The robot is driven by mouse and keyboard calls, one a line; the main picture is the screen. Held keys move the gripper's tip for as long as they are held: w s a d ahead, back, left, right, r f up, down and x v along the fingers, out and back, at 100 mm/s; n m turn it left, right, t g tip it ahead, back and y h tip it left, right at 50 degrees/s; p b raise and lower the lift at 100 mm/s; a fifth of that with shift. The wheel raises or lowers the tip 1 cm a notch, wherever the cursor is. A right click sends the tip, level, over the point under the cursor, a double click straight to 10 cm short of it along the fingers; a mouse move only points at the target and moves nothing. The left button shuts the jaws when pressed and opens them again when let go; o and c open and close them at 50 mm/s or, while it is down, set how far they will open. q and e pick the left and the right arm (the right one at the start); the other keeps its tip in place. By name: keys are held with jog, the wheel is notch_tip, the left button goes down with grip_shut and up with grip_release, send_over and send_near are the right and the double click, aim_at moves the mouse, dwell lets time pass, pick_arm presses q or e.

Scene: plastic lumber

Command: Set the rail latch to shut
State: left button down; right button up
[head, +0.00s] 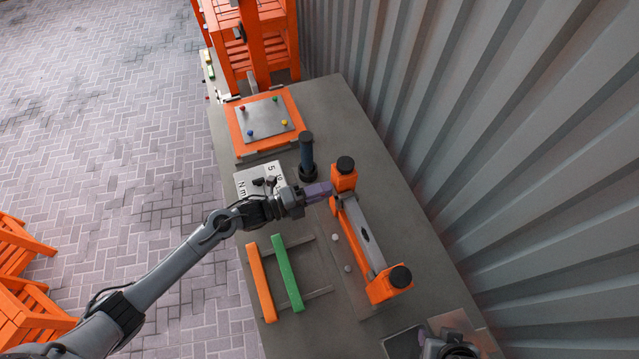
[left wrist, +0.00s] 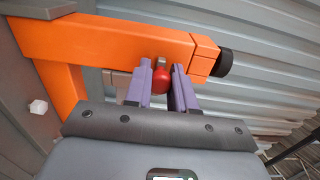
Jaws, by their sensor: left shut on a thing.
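The rail latch is an orange fixture (head: 343,181) with a long grey rail (head: 362,236) and black round caps, on the right side of the bench in the head view. In the left wrist view its orange body (left wrist: 110,45) runs across the top, with a red ball knob (left wrist: 161,82) on its near side. My left gripper (head: 326,189) is at the far end of the fixture. In the left wrist view its purple fingers (left wrist: 160,90) are shut on the red knob, one on each side. The knob is hidden in the head view.
A dark upright cylinder (head: 306,158) stands close behind the left gripper. A white marked plate (head: 245,181) lies beside the wrist. Orange (head: 262,284) and green (head: 287,273) bars lie nearer. An orange-framed panel (head: 264,122) is at the back. A corrugated wall (head: 480,130) borders the right.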

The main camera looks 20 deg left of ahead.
pick_arm(q)
jog(key=shift+s+d, duration=0.1)
jog(key=shift+d, duration=0.05)
jog(key=c, duration=1)
grip_release()
jog(key=shift+s, duration=0.1)
jog(key=shift+s+a, duration=0.1)
jog(key=shift+a, duration=0.15)
jog(key=b+v, duration=0.1)
jog(key=v, duration=0.9)
jog(key=shift+s+a, duration=0.1)
